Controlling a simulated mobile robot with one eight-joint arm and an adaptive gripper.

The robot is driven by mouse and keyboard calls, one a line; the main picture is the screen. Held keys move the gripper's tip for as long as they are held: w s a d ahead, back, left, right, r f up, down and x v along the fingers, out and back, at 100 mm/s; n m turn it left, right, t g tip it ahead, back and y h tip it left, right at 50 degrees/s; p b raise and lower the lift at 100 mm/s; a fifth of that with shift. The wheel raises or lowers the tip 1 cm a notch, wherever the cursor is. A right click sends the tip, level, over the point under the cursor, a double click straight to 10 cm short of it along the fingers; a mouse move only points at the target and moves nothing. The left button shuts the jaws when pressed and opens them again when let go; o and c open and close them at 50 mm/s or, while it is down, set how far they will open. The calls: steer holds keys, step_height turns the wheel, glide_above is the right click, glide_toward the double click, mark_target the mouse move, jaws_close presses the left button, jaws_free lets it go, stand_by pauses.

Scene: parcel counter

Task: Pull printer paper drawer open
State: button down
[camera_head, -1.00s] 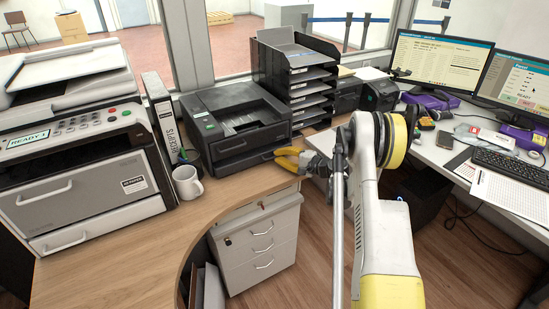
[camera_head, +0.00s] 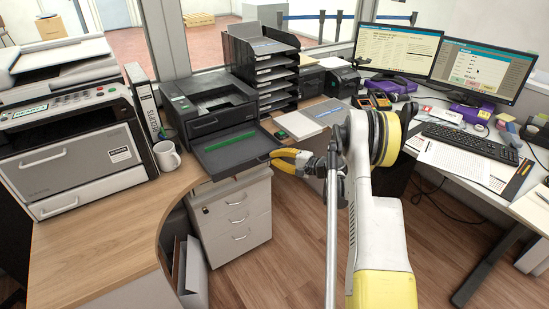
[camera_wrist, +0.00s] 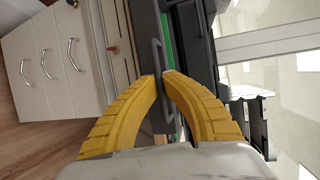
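The dark grey printer (camera_head: 219,124) stands on the wooden counter against the window. Its paper drawer (camera_head: 215,161) is pulled well out of the front, and a green strip (camera_head: 230,140) shows inside it. My gripper (camera_head: 274,156) is at the drawer's front edge. In the wrist view, my yellow fingers (camera_wrist: 161,76) are closed around the dark upright bar of the drawer handle (camera_wrist: 158,57). Part of the handle is hidden behind the fingers.
A large multifunction copier (camera_head: 75,150) stands at the left, with a binder (camera_head: 143,95) and a white mug (camera_head: 166,156) beside it. A white drawer cabinet (camera_head: 234,210) is below the open drawer. A paper tray rack (camera_head: 262,65) stands right of the printer.

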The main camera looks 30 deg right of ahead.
steer(key=shift+w, duration=0.1)
steer(key=c, duration=1.6)
jaws_free()
steer(key=shift+a, duration=0.1)
steer(key=shift+o, duration=0.2)
steer(key=v, duration=1.2)
